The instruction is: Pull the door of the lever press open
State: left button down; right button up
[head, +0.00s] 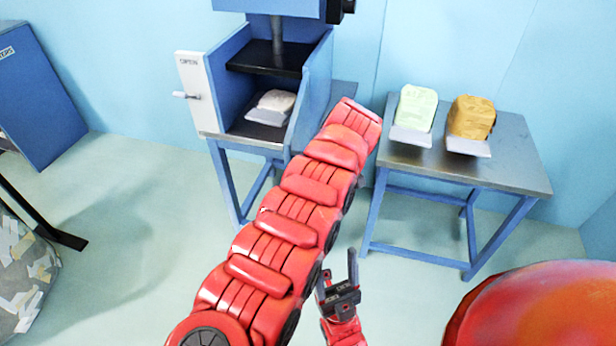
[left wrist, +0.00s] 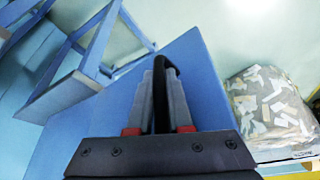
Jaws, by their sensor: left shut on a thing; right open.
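The blue lever press (head: 240,75) stands on a table at the back, its chamber open to view. A pale block (head: 272,105) lies inside. A blue panel (head: 312,90), perhaps the door, stands at the chamber's right side. In the left wrist view my left gripper (left wrist: 162,75) is shut on a black bent handle (left wrist: 172,66) against a blue panel (left wrist: 205,75), which looks like the door. In the head view my left gripper is hidden. My right gripper (head: 338,272) is open and empty, low in front, away from the press.
A white panel (head: 196,85) marked OPEN, with a small metal lever, is at the press's left. A side table (head: 500,165) at right bears a green and a tan block. A blue cabinet (head: 40,95) and a scrap bag (head: 25,270) stand left. Open floor lies between.

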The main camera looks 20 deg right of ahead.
pick_arm(q)
jog(key=shift+s+d+f, duration=0.1)
jog(key=shift+s+f, duration=0.15)
jog(key=shift+s, duration=0.1)
jog(key=c, duration=1.2)
grip_release()
jog(key=shift+c, duration=0.2)
jog(key=o, duration=0.4)
jog(key=shift+s+r, duration=0.1)
jog(key=shift+r, duration=0.2)
jog(key=shift+w, duration=0.2)
